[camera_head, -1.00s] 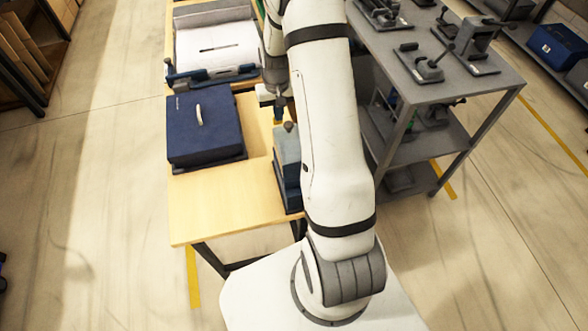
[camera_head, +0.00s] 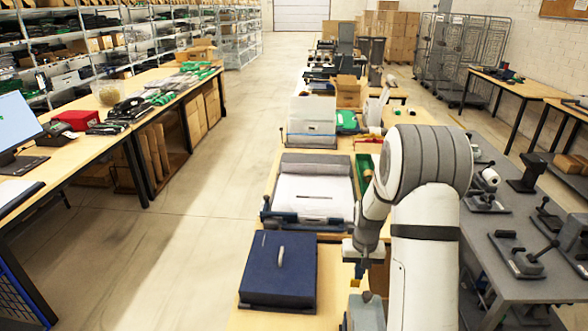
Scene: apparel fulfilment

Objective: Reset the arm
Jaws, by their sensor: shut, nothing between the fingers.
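My white arm rises at the right of the table in the head view, its elbow high and its forearm bent down. My gripper (camera_head: 361,270) hangs small and dark below the wrist, just right of the dark blue box (camera_head: 279,268) with a pale handle. It looks shut and empty. Its fingertips are small and hard to make out. A grey-blue block (camera_head: 365,313) with a knob shows below it, partly cut off by the frame edge.
A tray with white sheets (camera_head: 312,195) lies behind the blue box. A grey bench (camera_head: 518,283) with clamp-like tools stands on the right. A packing table (camera_head: 85,165) with a monitor is on the left. The aisle floor (camera_head: 200,215) between is clear.

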